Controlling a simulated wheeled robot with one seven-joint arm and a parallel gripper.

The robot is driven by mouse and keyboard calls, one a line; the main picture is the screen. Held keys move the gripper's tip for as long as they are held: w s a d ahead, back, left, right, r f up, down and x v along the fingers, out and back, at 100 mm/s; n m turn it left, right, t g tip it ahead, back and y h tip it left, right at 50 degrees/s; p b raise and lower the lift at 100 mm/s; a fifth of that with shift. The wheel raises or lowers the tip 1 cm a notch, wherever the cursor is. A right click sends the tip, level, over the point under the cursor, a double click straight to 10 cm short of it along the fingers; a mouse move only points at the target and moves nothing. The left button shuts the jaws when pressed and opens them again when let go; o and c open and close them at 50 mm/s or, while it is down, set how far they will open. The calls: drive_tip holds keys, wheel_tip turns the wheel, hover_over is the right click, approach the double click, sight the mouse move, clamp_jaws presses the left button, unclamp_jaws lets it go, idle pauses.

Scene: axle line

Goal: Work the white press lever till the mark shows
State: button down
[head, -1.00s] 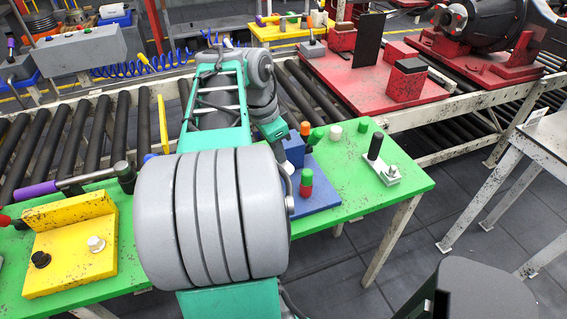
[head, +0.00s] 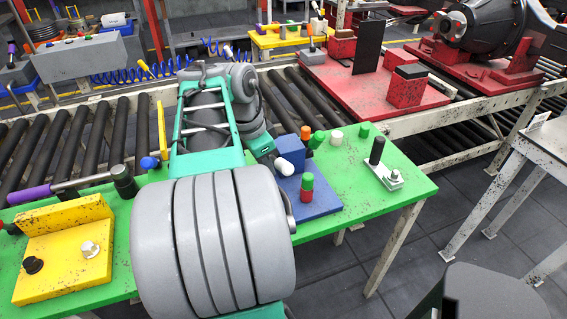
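A blue press-like block (head: 290,150) stands on a blue base plate (head: 322,203) on the green bench. A short white cylinder (head: 284,166), perhaps the end of the white lever, shows against its front. My arm's large grey joint covers part of the base plate. The teal end of my arm, at my gripper (head: 262,146), is just left of the blue block. Its fingers are hidden or too small to make out, so neither opening nor contact can be told. I cannot make out any mark.
A red-and-green peg (head: 306,188) stands on the base plate. Orange, green and white pegs are behind it. A black post on a pale bracket (head: 377,152) stands to the right. A yellow fixture (head: 65,262) and purple-handled lever (head: 36,193) are at left. Rollers (head: 60,140) run behind.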

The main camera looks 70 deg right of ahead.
drive_tip(key=shift+d, duration=0.1)
drive_tip(key=p+v, duration=0.3)
drive_tip(key=v, duration=0.4)
drive_tip(key=shift+r, duration=0.35)
